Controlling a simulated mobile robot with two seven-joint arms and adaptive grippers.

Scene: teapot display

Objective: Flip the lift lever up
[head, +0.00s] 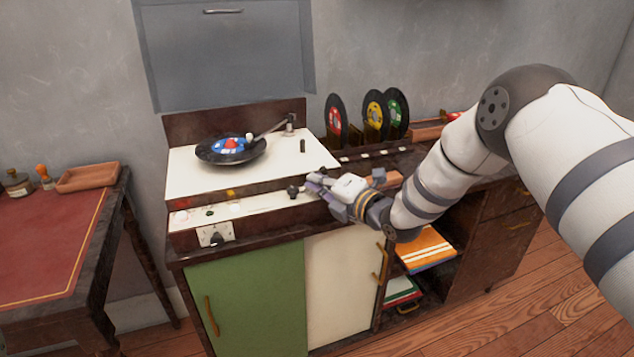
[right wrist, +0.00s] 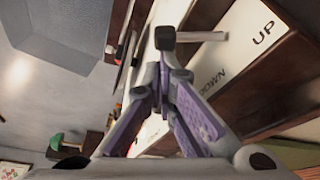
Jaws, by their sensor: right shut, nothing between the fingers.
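The lift lever is a pale rod with a dark knob (right wrist: 165,38), beside white plates marked UP (right wrist: 263,33) and DOWN (right wrist: 210,82) in the right wrist view. In the head view a dark knob (head: 293,191) sits on the cabinet's front strip, just left of my right gripper (head: 311,183). My right gripper has purple finger pads and is shut and empty. In the right wrist view its fingertips (right wrist: 164,66) are close to the knob; I cannot tell whether they touch. My left gripper is out of view.
The turntable holds a black record (head: 231,158) under its tonearm (head: 268,128). Several records (head: 375,113) stand upright at the back right. A red-topped desk (head: 45,238) stands left. A row of small white plates (head: 378,154) lies behind my right forearm.

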